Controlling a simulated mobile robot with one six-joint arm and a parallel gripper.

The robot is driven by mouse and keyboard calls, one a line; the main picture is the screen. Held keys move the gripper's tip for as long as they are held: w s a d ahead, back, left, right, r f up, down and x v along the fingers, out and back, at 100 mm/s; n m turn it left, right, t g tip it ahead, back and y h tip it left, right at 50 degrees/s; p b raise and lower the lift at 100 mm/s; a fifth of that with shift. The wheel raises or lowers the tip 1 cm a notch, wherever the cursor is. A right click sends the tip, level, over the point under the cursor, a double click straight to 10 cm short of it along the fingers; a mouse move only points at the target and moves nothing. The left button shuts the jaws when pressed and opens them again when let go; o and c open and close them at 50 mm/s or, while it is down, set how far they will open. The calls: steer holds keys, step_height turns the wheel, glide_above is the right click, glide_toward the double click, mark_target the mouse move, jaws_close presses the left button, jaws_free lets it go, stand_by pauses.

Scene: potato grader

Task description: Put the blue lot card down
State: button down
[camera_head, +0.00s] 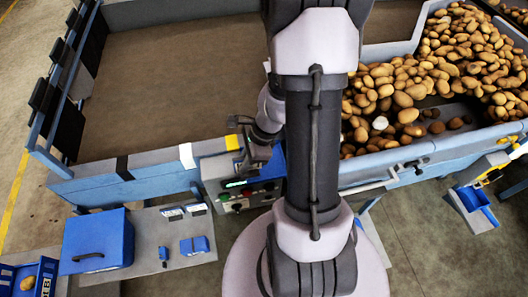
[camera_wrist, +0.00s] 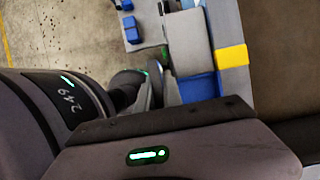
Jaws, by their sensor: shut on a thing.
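My gripper (camera_head: 254,160) is at the end of my arm, beside the grey control box (camera_head: 238,202) in the head view. It is dark, small and partly hidden by my own arm. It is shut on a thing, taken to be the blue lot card. The card's outline does not stand out in either view. In the wrist view, my dark wrist parts fill the lower half and the fingertips are not clear.
A grey bench (camera_head: 150,225) at lower left holds a blue box (camera_head: 97,240) and small blue items (camera_head: 194,245). Potatoes (camera_head: 400,95) fill the right bin.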

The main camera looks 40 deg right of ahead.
steer(key=d, duration=0.6)
steer(key=shift+w+d+f, duration=0.3)
steer(key=shift+w+d, duration=0.05)
steer(key=shift+d+f, duration=0.2)
steer(key=shift+f, duration=0.15)
steer(key=shift+f+b, duration=0.3)
steer(key=shift+f, duration=1.15)
steer(key=shift+f, duration=0.2)
steer(key=c, duration=1.5)
jaws_free()
steer(key=shift+r, duration=0.1)
